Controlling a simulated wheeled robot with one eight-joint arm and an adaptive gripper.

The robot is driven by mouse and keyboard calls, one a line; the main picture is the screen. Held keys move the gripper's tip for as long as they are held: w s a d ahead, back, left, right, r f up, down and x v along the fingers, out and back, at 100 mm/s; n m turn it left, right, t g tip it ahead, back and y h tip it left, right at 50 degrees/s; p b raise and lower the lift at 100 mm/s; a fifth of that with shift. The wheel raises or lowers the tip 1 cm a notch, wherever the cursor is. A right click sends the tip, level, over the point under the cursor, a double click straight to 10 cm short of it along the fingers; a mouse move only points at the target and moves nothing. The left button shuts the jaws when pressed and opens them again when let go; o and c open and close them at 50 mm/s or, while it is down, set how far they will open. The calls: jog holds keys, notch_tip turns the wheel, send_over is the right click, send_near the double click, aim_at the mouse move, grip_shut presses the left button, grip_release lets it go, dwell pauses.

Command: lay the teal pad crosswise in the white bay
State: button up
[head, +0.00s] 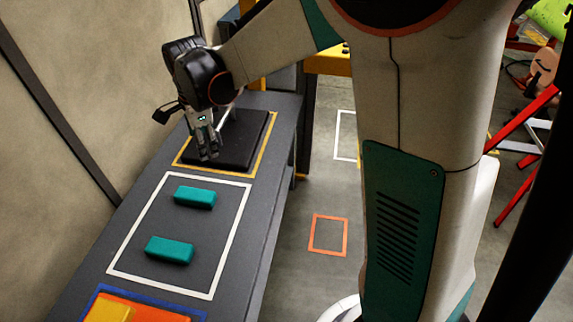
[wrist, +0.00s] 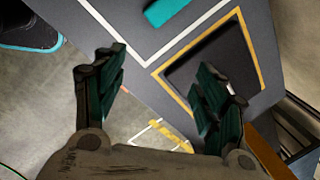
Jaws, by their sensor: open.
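Two teal pads lie flat and apart inside the white-outlined bay (head: 228,240) on the grey bench. The far pad (head: 195,197) and the near pad (head: 169,250) both have their long sides running across the bench, roughly in line with the bay's short edges. My gripper (head: 207,155) points down over the black plate (head: 240,135) in the yellow-outlined bay beyond. In the wrist view its two fingers (wrist: 160,66) are spread with nothing between them. Part of one teal pad (wrist: 166,10) shows at the top edge of that view.
A blue-outlined bay (head: 97,293) at the near end holds orange and yellow pieces (head: 108,312). A wall (head: 70,75) runs along the bench's left side. The white bay has free room around and between the pads. An orange floor outline (head: 328,235) lies right of the bench.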

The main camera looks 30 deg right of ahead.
jog(key=s+d+r+n+t, duration=0.1)
jog(key=s+d+r+n, duration=0.35)
jog(key=s, duration=0.25)
jog(key=s+d+r+n+t, duration=0.2)
jog(key=s+d+r+n, duration=0.15)
jog(key=s+n, duration=0.2)
jog(key=s+d+n+t, duration=0.2)
jog(key=s+d+n, duration=0.2)
jog(key=s+n, duration=0.3)
jog(key=s, duration=0.5)
jog(key=shift+f+n, duration=0.3)
jog(key=shift+n, duration=0.1)
jog(key=shift+c, duration=0.5)
